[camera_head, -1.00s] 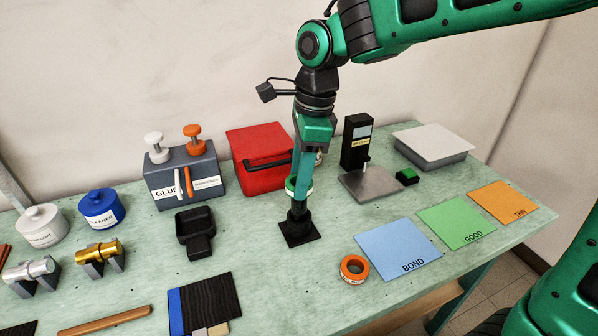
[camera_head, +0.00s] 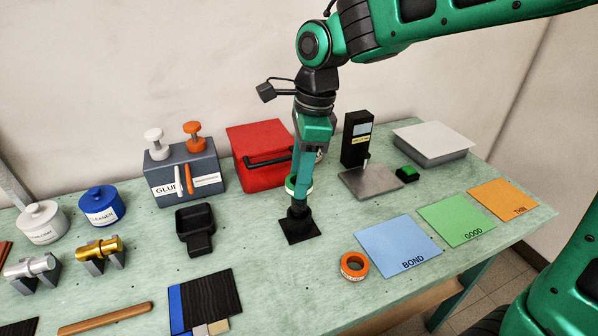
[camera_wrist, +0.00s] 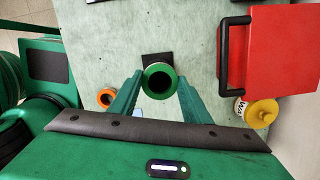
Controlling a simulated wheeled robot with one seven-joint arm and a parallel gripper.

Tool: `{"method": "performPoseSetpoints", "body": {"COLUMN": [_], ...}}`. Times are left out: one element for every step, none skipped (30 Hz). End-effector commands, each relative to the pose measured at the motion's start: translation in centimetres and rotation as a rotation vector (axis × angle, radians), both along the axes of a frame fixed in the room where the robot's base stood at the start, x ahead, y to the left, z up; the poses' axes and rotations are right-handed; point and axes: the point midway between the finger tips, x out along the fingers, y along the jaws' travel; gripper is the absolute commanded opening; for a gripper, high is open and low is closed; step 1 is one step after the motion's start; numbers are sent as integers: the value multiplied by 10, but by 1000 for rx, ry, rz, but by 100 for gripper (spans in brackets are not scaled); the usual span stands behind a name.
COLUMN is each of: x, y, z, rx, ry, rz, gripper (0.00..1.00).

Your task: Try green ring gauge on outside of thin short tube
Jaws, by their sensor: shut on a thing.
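The green ring gauge (camera_wrist: 145,81) is between the fingers of my gripper (camera_wrist: 157,95) in the wrist view, and the gripper is shut on it. In the head view the ring (camera_head: 291,188) has a pale label band and sits level with my fingertips. Directly below it is a black upright piece (camera_head: 298,217) on a square black base (camera_head: 300,237). The ring's opening looks dark from above. I cannot tell whether the ring is around a tube or only above it. The thin short tube cannot be made out for certain; the fingers hide part of this spot.
An orange ring (camera_head: 354,266) lies to the right of the base. The blue BOND mat (camera_head: 398,245), green GOOD mat (camera_head: 455,220) and orange THIN mat (camera_head: 505,199) are further right. A red box (camera_head: 262,140) stands behind, and a black tray (camera_head: 194,218) to the left.

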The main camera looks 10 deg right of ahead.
Motion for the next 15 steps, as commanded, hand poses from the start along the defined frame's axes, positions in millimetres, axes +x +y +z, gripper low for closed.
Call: {"method": "performPoseSetpoints", "body": {"x": [0, 0, 0, 0, 0, 0, 0, 0, 0, 0, 0, 0, 0, 0, 0], "y": [0, 0, 0, 0, 0, 0, 0, 0, 0, 0, 0, 0, 0, 0, 0], "z": [-1, -2, -3, -3, -4, -5, -5, -6, -6, -7, -7, -7, -7, -7, -7], "rx": [0, 0, 0, 0, 0, 0, 0, 0, 1, 1, 1, 1, 1, 1, 1], "ry": [0, 0, 0, 0, 0, 0, -1, -1, -1, -1, -1, -1, -1, -1, -1], "rz": [0, 0, 0, 0, 0, 0, 0, 0, 0, 0, 0, 0, 0, 0, 0], "gripper": [19, 19, 19, 19, 19, 19, 19, 19, 19, 19, 19, 19, 19, 19, 19]}}
